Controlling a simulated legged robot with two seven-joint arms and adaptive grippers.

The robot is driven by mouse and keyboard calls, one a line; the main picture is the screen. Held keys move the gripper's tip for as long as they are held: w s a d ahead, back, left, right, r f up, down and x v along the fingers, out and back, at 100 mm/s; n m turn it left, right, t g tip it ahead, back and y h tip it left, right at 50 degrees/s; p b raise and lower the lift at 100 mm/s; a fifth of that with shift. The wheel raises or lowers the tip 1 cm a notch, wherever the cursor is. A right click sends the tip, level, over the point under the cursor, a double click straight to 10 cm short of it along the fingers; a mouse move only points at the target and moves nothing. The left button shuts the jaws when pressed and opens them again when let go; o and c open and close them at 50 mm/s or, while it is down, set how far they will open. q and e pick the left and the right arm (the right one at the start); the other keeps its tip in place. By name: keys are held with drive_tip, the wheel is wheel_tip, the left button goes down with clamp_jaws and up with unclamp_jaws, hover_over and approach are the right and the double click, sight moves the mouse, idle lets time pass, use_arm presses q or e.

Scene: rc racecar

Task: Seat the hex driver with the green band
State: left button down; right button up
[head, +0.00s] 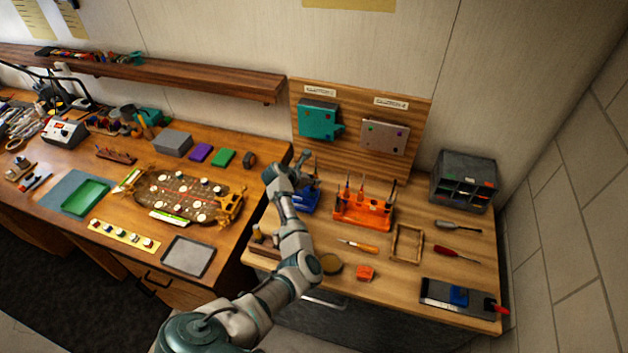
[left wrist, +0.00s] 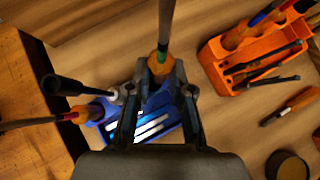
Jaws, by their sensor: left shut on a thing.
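My left gripper (left wrist: 160,85) is shut on the hex driver with the green band (left wrist: 161,64). In the left wrist view its grey shaft runs to the top edge; the green band sits where the shaft meets the orange handle. The lower handle is hidden between my fingers. A blue holder (left wrist: 150,128) with pale slots lies below the gripper in that view; I cannot tell whether the driver touches it. In the head view my left gripper (head: 299,166) is above the blue holder (head: 306,199), partly covering it. My right gripper is not in view.
Beside the blue holder, another orange-handled driver with a red band (left wrist: 80,114) and a black-ended tool (left wrist: 65,86) stand close to my fingers. An orange rack of tools (head: 362,213) is to the right. A wooden board (head: 358,155) rises behind. Loose screwdrivers (head: 455,253) lie farther right.

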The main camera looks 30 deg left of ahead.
use_arm(q)
drive_tip(key=shift+a+f, duration=0.15)
drive_tip(key=shift+a, duration=0.55)
drive_tip(key=shift+a+f+p, duration=0.1)
drive_tip(key=shift+a+p, duration=0.3)
drive_tip(key=shift+a, duration=0.25)
drive_tip(key=shift+d, duration=0.65)
drive_tip(key=shift+a, duration=0.4)
drive_tip(key=shift+a+p, duration=0.15)
drive_tip(key=shift+p, duration=0.45)
drive_tip(key=shift+d, duration=0.4)
drive_tip(key=shift+a+p, duration=0.15)
drive_tip(key=shift+p, duration=0.25)
drive_tip(key=shift+d, duration=0.3)
drive_tip(key=shift+f, duration=0.15)
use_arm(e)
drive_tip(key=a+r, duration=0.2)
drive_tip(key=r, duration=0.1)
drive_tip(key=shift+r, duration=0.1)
